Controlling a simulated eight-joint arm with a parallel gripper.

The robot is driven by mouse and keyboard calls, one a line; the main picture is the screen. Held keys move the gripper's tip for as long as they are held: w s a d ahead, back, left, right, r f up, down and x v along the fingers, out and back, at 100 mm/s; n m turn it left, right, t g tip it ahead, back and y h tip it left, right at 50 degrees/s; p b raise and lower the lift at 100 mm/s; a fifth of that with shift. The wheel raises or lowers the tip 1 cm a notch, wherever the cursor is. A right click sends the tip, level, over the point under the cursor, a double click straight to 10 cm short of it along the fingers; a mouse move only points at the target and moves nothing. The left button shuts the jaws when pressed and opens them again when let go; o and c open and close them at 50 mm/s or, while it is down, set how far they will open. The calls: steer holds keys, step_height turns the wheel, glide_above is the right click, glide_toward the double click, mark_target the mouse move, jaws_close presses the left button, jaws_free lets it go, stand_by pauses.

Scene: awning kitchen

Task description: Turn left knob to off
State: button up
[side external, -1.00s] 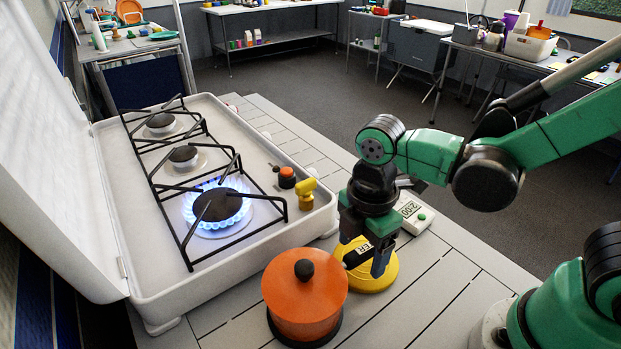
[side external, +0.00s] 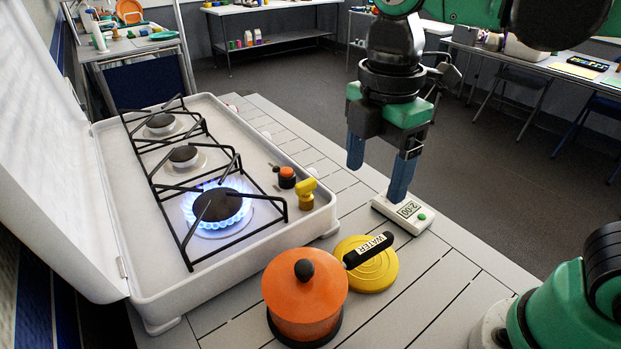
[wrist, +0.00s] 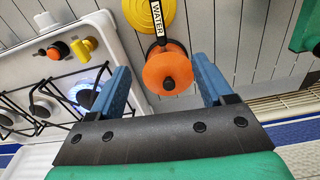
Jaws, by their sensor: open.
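The white gas stove (side external: 140,265) stands open at left, with its near burner lit (side external: 216,205) in a blue flame. A yellow knob-like piece (side external: 305,193) and an orange-red knob with a black base (side external: 287,178) sit at its front right; they also show in the wrist view, yellow (wrist: 83,46) and orange-red (wrist: 53,52). I cannot tell which is the left knob. My gripper (side external: 378,174) is open and empty, raised to the right of the knobs and touching nothing.
An orange pot (side external: 305,300) and a yellow lid (side external: 368,272) with a black handle tagged "WATER" (side external: 369,250) sit close to the stove's near corner. A white timer (side external: 405,212) lies below my gripper.

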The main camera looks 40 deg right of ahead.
step_height(320, 180, up, 5)
steer(key=shift+f, duration=0.1)
steer(key=shift+w, duration=0.1)
stand_by(0.3)
steer(key=n+t+y, duration=0.2)
steer(key=t+y, duration=0.2)
steer(key=y, duration=0.1)
glide_toward(315, 171)
steer(key=x, duration=0.4)
steer(key=shift+a+f, duration=0.2)
steer(key=shift+a, duration=0.1)
steer(key=shift+w+f, duration=0.15)
steer(key=shift+f, duration=0.15)
steer(key=shift+x, duration=2.45)
steer(key=shift+c, duration=0.2)
